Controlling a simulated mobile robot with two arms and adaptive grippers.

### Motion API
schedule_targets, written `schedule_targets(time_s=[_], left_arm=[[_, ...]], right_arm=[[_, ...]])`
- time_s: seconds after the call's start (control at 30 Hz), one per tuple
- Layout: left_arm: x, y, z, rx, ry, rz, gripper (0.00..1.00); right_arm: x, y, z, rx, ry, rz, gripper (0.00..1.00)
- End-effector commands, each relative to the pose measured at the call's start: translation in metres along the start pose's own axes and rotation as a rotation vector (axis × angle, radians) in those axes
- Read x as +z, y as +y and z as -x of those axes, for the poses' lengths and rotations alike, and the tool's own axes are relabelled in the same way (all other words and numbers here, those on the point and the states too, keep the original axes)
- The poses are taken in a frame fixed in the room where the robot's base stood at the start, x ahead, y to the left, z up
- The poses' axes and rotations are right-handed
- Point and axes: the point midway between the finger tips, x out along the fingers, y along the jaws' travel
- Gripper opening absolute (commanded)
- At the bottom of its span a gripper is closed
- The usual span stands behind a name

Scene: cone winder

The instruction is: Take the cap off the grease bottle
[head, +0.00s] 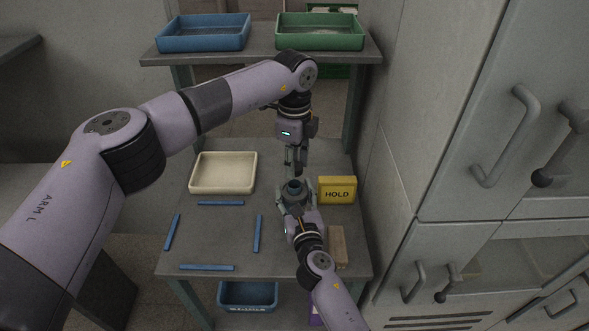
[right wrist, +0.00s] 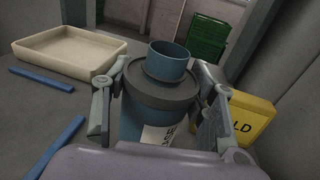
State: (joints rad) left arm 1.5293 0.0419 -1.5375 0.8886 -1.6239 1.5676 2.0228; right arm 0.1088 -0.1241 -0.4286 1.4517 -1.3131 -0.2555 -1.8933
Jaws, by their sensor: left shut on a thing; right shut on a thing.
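The grease bottle (right wrist: 142,125) is a blue cylinder with a dark grey collar and a blue, open-looking neck (right wrist: 168,62) on top. It stands upright, with part of a white label showing. My right gripper (head: 295,205) is shut around the bottle's body from the near side; its fingers flank the bottle in the right wrist view. My left gripper (head: 296,168) points down just above the bottle top, apart from it, with its fingers closed on a small dark thing. This looks like the cap, mostly hidden by the fingers. The left gripper is outside the right wrist view.
A yellow HOLD box (head: 337,190) stands close to the right of the bottle. A cream tray (head: 223,188) lies to the left. Blue strips (head: 207,267) mark a clear area front left. A brown block (head: 338,246) lies near my right arm. Blue and green trays (head: 320,45) sit on the shelf behind.

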Motion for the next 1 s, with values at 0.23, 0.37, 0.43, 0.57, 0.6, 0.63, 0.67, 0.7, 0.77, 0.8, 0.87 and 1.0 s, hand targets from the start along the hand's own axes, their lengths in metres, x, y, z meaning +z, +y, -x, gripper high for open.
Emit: schedule_targets(time_s=[0.23,0.37,0.43,0.57,0.6,0.63,0.67,0.7,0.77,0.8,0.87,1.0], left_arm=[[0.0,0.0006,0.0085,0.002,0.0,0.0,0.0],[0.0,0.0005,0.0084,0.002,0.0,0.0,0.0],[0.0,0.0005,0.0083,0.002,0.0,0.0,0.0],[0.0,0.0005,0.0082,0.002,0.0,0.0,0.0],[0.0,0.0005,0.0082,0.002,0.0,0.0,0.0],[0.0,0.0005,0.0082,0.002,0.0,0.0,0.0],[0.0,0.0005,0.0082,0.002,0.0,0.0,0.0],[0.0,0.0005,0.0081,0.002,0.0,0.0,0.0],[0.0001,0.0005,0.0081,0.002,0.0,0.0,0.0],[0.0001,0.0005,0.0081,0.002,0.0,0.0,0.0],[0.0,0.0005,0.0081,0.002,0.0,0.0,0.0],[0.0,0.0005,0.0081,0.002,0.0,0.0,0.0]], right_arm=[[-0.0005,0.0004,0.0001,0.001,0.001,-0.001,0.0],[-0.0004,0.0004,0.0001,0.001,0.001,-0.001,0.58],[-0.0004,0.0003,0.0001,0.001,0.001,-0.001,0.62],[-0.0003,0.0002,0.0001,0.0,0.0,-0.001,0.71],[-0.0002,0.0002,0.0001,0.0,0.0,-0.001,0.74],[-0.0002,0.0002,0.0001,0.0,0.0,0.0,0.76],[-0.0002,0.0002,0.0001,0.0,0.0,0.0,0.76],[-0.0002,0.0002,0.0,0.0,0.0,0.0,0.76],[-0.0001,0.0001,0.0,0.0,0.0,0.0,0.76],[-0.0001,0.0001,0.0,0.0,0.0,0.0,0.76],[-0.0001,0.0001,0.0,0.0,0.0,0.0,0.76],[-0.0002,-0.0001,0.0033,0.0,0.0,0.0,0.76]])
